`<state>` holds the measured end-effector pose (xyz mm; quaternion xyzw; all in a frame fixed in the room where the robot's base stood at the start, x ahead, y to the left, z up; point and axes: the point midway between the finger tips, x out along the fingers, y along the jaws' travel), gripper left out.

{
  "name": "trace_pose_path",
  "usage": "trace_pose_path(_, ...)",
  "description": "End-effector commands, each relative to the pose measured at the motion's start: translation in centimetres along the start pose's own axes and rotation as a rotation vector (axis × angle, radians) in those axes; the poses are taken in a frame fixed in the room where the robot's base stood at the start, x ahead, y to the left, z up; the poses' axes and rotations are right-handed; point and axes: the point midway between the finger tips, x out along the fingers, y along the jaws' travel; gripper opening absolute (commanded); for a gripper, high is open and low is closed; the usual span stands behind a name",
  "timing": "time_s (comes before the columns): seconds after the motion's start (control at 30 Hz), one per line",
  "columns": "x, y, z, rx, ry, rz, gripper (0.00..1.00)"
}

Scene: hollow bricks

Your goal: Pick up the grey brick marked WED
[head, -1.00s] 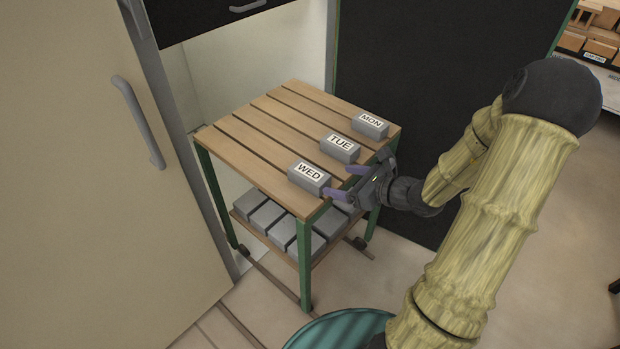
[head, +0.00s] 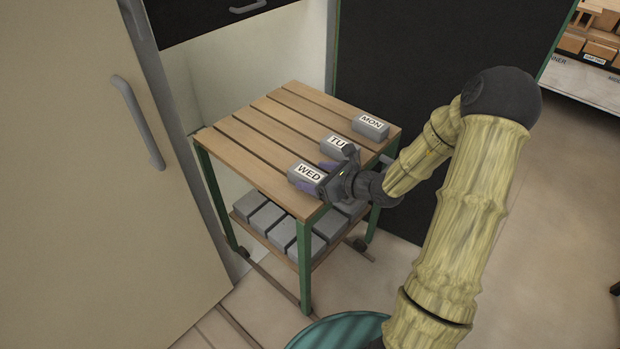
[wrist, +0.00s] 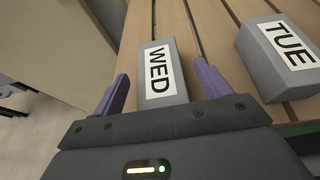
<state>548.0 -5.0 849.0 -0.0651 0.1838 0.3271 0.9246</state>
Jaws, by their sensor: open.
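The grey brick marked WED (head: 306,176) sits on the slatted wooden top of the cart, near its front corner. In the wrist view the WED brick (wrist: 160,74) lies between the two purple fingers of my gripper (wrist: 158,85). My gripper (head: 318,178) is open, with one finger on either side of the brick. My gripper hides part of the brick's near end in the head view.
The brick marked TUE (head: 334,145) stands close beyond my gripper, partly hidden by it, and the brick marked MON (head: 370,127) is farther back. Several grey bricks (head: 267,216) lie on the cart's lower shelf. The left half of the cart top (head: 245,135) is clear.

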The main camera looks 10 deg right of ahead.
Motion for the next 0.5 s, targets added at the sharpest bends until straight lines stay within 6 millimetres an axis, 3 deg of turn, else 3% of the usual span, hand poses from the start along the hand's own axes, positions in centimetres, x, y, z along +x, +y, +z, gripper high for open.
trace_pose_path(0.2,2.6,0.1,0.0,-0.001,0.0,0.001,0.76)
trace_pose_path(0.5,2.7,0.1,0.0,0.0,0.001,0.0,0.76)
